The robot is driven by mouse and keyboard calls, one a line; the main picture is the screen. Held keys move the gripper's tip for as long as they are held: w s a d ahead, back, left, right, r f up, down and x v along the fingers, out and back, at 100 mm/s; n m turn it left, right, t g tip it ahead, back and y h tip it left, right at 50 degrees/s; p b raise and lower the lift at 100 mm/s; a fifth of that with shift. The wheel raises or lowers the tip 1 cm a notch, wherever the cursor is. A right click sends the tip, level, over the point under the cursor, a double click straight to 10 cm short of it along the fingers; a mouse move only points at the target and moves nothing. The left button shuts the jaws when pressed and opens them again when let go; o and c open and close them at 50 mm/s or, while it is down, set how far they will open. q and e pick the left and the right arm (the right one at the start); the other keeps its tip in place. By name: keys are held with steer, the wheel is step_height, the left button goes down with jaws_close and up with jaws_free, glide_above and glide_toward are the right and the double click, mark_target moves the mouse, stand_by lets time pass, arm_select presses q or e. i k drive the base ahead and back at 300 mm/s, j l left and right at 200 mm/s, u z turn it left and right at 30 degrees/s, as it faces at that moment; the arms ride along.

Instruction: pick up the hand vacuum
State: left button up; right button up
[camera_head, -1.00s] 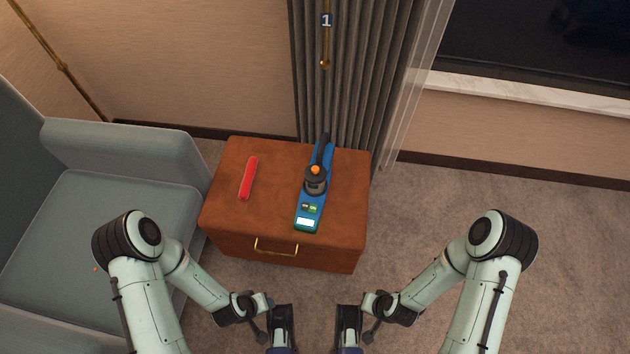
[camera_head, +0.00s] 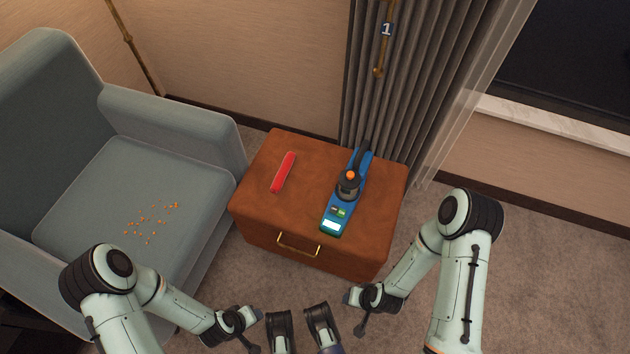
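The hand vacuum looks to be the long blue device (camera_head: 360,173) with a grey round part, an orange knob, a lit display at its near end and a dark far end. It lies on top of the brown chest (camera_head: 260,205), on the right side. My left gripper (camera_head: 281,328) and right gripper (camera_head: 322,325) are at the bottom centre, side by side, in front of the chest and well apart from the vacuum. Both seem empty; their fingers are not clear enough to tell open from shut.
A red stick-like object (camera_head: 284,172) lies on the chest, left of the vacuum. A blue-grey armchair (camera_head: 90,205) with scattered orange crumbs (camera_head: 150,222) on its seat stands at the left. A grey curtain (camera_head: 415,90) hangs behind the chest. Carpet at right is clear.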

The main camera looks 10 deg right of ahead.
mark_target(360, 160)
steer(key=l+u, duration=0.2)
steer(key=u, duration=0.15)
steer(key=k+l+u, duration=0.1)
steer(key=u, duration=0.25)
steer(key=k+l+u, duration=0.1)
steer(key=u, duration=0.3)
steer(key=k+l, duration=0.45)
steer(key=l, duration=0.2)
steer(key=i+j, duration=0.2)
steer(key=i, duration=0.15)
